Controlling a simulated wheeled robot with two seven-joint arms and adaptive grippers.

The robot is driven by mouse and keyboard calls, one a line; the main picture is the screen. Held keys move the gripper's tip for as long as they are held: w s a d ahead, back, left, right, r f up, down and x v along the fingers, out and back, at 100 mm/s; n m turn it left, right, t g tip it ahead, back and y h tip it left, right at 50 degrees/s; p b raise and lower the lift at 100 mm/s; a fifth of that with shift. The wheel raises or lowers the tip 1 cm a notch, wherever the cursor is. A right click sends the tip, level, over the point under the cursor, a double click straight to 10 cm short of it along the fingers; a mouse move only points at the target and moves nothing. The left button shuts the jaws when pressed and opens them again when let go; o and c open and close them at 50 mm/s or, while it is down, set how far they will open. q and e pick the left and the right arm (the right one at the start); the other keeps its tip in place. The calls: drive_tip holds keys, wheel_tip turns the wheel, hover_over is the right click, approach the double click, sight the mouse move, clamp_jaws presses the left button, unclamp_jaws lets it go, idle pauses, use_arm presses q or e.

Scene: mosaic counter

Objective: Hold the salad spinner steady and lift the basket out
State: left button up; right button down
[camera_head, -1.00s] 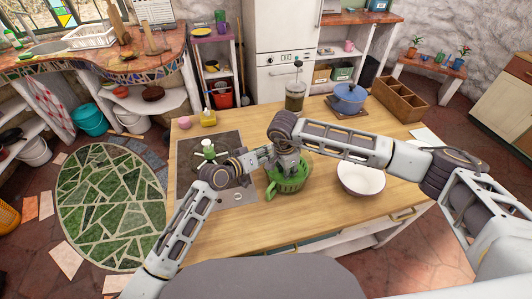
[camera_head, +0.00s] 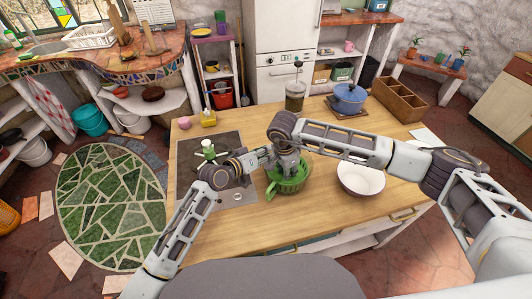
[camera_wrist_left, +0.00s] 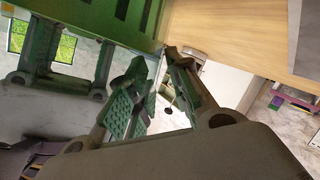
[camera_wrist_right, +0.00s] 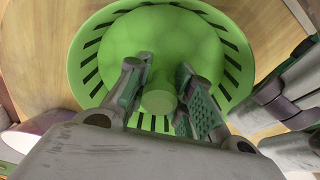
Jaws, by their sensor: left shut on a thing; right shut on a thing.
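The green salad spinner (camera_head: 270,193) stands on the wooden counter, with a handle at its lower left. Its green basket (camera_wrist_right: 90,68), with a slotted wall and a round central knob (camera_wrist_right: 158,97), fills most of the right wrist view. My right gripper (camera_wrist_right: 161,100) is shut on this knob from above; it also shows in the head view (camera_head: 288,165). My left gripper (camera_head: 272,156) is at the spinner's upper left side. In the left wrist view its fingers (camera_wrist_left: 162,92) close on a thin, clear wall, seemingly the spinner bowl's. The arms hide much of the spinner.
A white bowl (camera_head: 361,179) stands close at the right. A dark cooktop (camera_head: 190,180) with a green-topped item (camera_head: 208,150) lies at the left. A glass jar (camera_head: 295,98), a blue pot (camera_head: 349,100) and a wooden box (camera_head: 400,102) stand behind. The front counter is clear.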

use_arm(q)
drive_tip(key=shift+s+f, duration=0.1)
drive_tip(key=shift+f, duration=0.15)
